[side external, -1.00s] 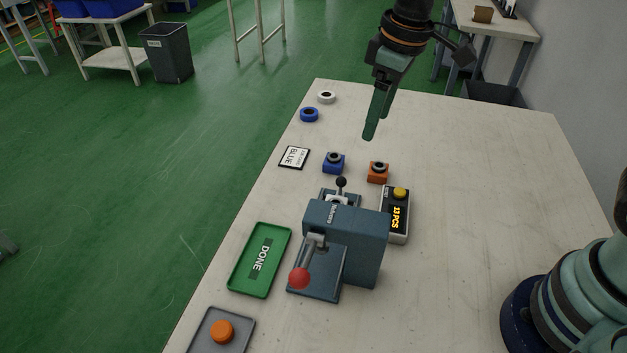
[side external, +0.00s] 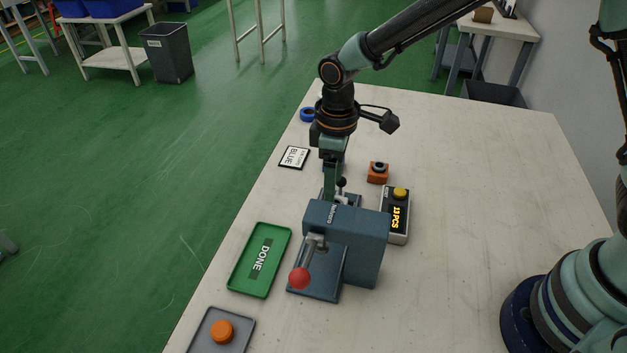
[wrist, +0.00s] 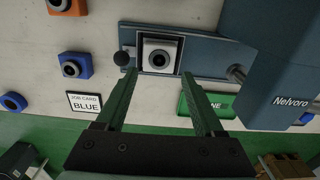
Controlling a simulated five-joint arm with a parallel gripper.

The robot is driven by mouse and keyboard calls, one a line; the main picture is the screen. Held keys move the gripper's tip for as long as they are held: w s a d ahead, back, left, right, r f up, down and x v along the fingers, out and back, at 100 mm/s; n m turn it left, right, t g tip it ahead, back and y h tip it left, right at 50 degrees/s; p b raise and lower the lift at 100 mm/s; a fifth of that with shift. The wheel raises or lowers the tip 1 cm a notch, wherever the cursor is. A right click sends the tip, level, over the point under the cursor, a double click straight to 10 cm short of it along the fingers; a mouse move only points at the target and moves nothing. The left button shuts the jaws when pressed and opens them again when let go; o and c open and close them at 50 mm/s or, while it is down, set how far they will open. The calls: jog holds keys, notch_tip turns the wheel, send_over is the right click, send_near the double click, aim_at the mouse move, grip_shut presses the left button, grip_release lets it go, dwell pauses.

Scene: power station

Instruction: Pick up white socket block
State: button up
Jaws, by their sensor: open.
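The white socket block (wrist: 160,54), with a dark round hole ringed in grey, sits in a square holder on the blue-grey press (wrist: 210,50) in the wrist view. In the side view the block (side external: 341,200) shows only in part behind the press (side external: 345,235). My gripper (wrist: 158,74) is open and empty. Its two fingers point down at the holder, with their tips to either side of the block's near edge in the wrist view. In the side view my gripper (side external: 329,190) hangs over the back of the press. I cannot tell whether the fingers touch anything.
An orange block (side external: 377,173), a counter box (side external: 397,215), a job card (side external: 294,157) and a green DONE tray (side external: 240,277) surround the press. A blue block (wrist: 74,65) is near the card. The table's right side is clear.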

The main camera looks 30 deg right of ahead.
jog(key=shift+s+d+f, duration=0.1)
jog(key=shift+d+f, duration=0.05)
jog(key=shift+f, duration=1.2)
jog(key=shift+s+d+f, duration=0.1)
jog(key=shift+f, duration=1.2)
jog(key=c, duration=1)
jog(key=shift+r, duration=0.1)
jog(key=shift+c, duration=0.2)
